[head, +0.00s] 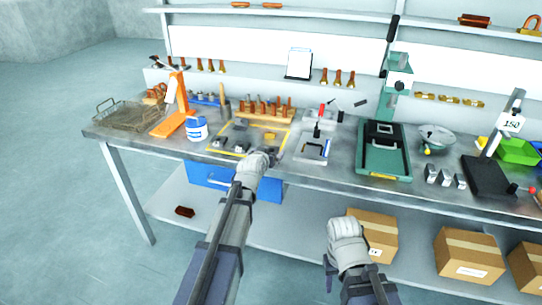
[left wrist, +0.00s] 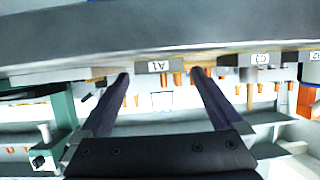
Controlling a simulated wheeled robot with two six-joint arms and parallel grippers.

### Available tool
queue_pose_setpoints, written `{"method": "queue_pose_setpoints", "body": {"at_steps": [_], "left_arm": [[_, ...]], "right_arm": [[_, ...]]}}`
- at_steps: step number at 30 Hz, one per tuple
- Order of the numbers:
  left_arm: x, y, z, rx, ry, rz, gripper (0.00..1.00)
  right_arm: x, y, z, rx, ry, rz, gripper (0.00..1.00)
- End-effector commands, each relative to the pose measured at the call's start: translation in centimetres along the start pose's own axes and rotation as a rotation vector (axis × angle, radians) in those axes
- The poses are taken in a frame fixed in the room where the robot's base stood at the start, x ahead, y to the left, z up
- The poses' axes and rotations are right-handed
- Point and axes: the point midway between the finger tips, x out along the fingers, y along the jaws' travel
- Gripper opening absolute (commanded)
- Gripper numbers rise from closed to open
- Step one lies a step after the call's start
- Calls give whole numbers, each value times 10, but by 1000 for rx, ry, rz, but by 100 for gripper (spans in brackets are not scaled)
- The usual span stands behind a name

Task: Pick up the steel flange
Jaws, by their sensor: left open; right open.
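Several small grey metal parts (head: 238,144) sit on the yellow-edged mat (head: 288,131) on the bench. I cannot tell which of them, if any, is the steel flange. My left gripper (head: 277,153) is over the bench's front part, at the mat's right front corner. In the left wrist view its two dark fingers (left wrist: 160,76) are apart with nothing between them. Grey blocks with tags such as A1 (left wrist: 158,66) show beyond the fingertips, upside down. My right gripper (head: 343,222) is in front of the bench, below its top; its fingers are hardly visible.
A blue-and-white tub (head: 196,129) and an orange stand (head: 173,122) are left of the mat. A white tray (head: 313,149) and a green press (head: 383,160) are to its right. Cardboard boxes (head: 468,255) stand on the lower shelf.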

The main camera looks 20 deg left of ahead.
Motion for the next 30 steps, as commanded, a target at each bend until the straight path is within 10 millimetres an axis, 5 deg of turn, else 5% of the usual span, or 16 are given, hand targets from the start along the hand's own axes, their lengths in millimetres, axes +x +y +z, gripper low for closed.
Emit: {"method": "queue_pose_setpoints", "body": {"at_steps": [3, 10, 30], "left_arm": [[18, 0, 1, 0, 0, 0, 100], [17, 0, 0, 0, 0, 0, 100], [17, 0, 0, 0, 0, 0, 25]], "right_arm": [[7, -1, 0, 0, 0, 0, 50], [6, -1, 0, 0, 0, 0, 50], [6, -1, 0, 0, 0, 0, 50]]}}
